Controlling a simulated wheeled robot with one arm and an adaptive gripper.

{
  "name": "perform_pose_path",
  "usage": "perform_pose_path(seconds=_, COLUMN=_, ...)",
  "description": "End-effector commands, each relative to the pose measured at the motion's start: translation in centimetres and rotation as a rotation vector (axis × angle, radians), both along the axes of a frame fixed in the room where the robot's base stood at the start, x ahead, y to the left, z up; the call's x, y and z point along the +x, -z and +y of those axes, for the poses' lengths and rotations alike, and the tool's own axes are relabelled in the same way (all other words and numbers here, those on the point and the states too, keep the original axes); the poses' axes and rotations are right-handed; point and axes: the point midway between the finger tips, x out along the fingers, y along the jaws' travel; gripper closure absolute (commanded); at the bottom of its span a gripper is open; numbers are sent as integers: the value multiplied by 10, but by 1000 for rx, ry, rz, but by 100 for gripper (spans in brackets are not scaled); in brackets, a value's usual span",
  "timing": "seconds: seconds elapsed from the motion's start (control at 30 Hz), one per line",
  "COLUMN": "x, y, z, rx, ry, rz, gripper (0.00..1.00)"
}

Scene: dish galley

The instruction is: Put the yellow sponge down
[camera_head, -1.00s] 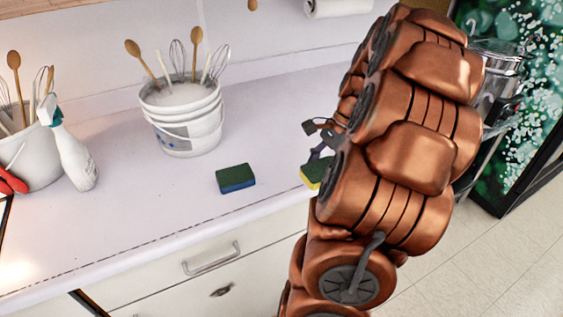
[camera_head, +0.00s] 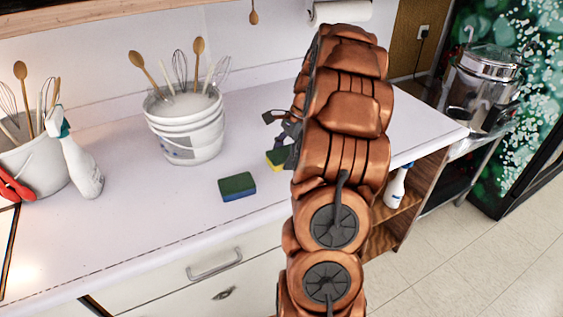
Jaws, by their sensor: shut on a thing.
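The yellow sponge (camera_head: 276,158), yellow with a dark green side, shows just left of my copper arm. My gripper (camera_head: 284,148) is mostly hidden behind the arm; its dark finger parts reach to the sponge and are shut on it. The arm hides the sponge's right part. The sponge appears over the white counter (camera_head: 130,223); I cannot tell whether it touches the surface.
A second sponge, green and blue (camera_head: 237,187), lies on the counter to the left. A white bucket of utensils (camera_head: 190,135) stands behind it. A spray bottle (camera_head: 82,165) and another bucket (camera_head: 38,160) stand at the far left.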

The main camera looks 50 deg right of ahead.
Motion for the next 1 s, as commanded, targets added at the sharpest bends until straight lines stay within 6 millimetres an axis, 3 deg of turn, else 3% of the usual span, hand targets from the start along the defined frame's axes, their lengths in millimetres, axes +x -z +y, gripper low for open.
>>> perform_pose_path(seconds=0.17, x=9, y=0, z=-1, rx=-1, ry=-1, rz=1, gripper=67)
perform_pose_path(seconds=0.5, x=8, y=33, z=-1, rx=-2, ry=-1, rz=-1, gripper=67)
perform_pose_path(seconds=0.9, x=8, y=39, z=-1, rx=-2, ry=-1, rz=-1, gripper=67)
perform_pose_path(seconds=0.93, x=8, y=39, z=-1, rx=-3, ry=-1, rz=-2, gripper=31)
perform_pose_path(seconds=1.0, x=8, y=38, z=-1, rx=-2, ry=-1, rz=-1, gripper=24)
